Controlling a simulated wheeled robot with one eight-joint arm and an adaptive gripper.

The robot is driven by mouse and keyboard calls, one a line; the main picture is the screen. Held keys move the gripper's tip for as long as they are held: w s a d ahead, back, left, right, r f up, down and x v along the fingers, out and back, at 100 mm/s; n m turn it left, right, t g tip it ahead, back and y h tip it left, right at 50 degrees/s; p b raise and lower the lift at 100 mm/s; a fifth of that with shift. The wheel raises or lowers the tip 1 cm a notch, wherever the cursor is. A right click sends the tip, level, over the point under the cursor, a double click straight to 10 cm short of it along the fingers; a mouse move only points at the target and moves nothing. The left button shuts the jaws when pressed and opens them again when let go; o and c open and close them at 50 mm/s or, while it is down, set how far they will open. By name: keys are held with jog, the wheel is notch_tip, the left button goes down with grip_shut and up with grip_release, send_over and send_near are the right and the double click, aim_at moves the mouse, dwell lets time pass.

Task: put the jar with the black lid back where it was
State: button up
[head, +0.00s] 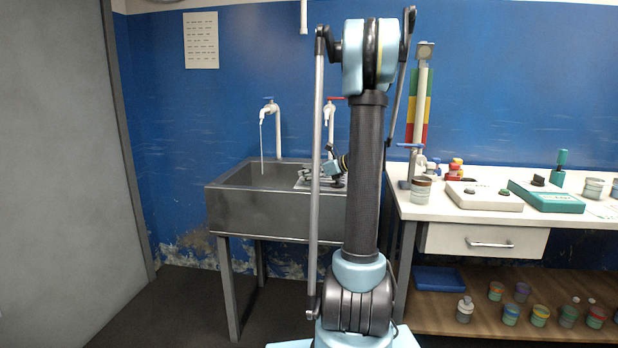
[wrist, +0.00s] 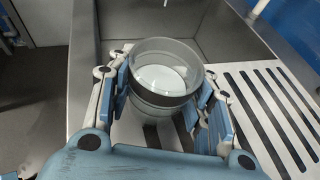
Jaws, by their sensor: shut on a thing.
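My gripper (wrist: 160,92) is shut on a round, clear-grey glass jar (wrist: 166,72), with finger pads on its left and right sides. The jar is seen from above, with a pale round surface inside its rim and a dark band lower down. No black lid can be made out on it. In the head view my gripper (head: 336,168) is small, over the right part of the sink and partly hidden by my own arm. The jar cannot be made out clearly there.
The steel sink (head: 262,212) has a slotted drainboard (wrist: 268,105) at right. A thin stream hangs from the left tap (head: 268,108). The white bench (head: 450,212) holds instruments and small jars. Several jars and a blue tray (head: 438,279) are on the lower shelf (head: 440,318).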

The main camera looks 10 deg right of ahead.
jog(key=shift+f, duration=0.1)
jog(key=o, duration=1.2)
jog(key=shift+c, duration=0.2)
jog(key=v, duration=1.2)
jog(key=s+a+f+n+g+h, duration=0.1)
jog(key=s+a+f+n+g, duration=0.2)
jog(key=s, duration=0.4)
jog(key=s+a+f+n+h, duration=0.2)
jog(key=s+a+n, duration=0.3)
jog(key=s+n, duration=0.1)
jog(key=s+a+f+n+g+h, duration=0.1)
jog(key=s+a+f+n+g, duration=0.2)
jog(key=s, duration=0.4)
jog(key=s+d+f+n+h, duration=0.1)
jog(key=s+f+n+h, duration=0.2)
jog(key=s+f+n, duration=0.2)
jog(key=s+d+f+n+h, duration=0.1)
jog(key=s+f+n+h, duration=0.2)
jog(key=s+n, duration=0.6)
jog(key=s+f, duration=0.2)
jog(key=s, duration=0.1)
jog(key=shift+d+f, duration=0.2)
jog(key=shift+f, duration=0.2)
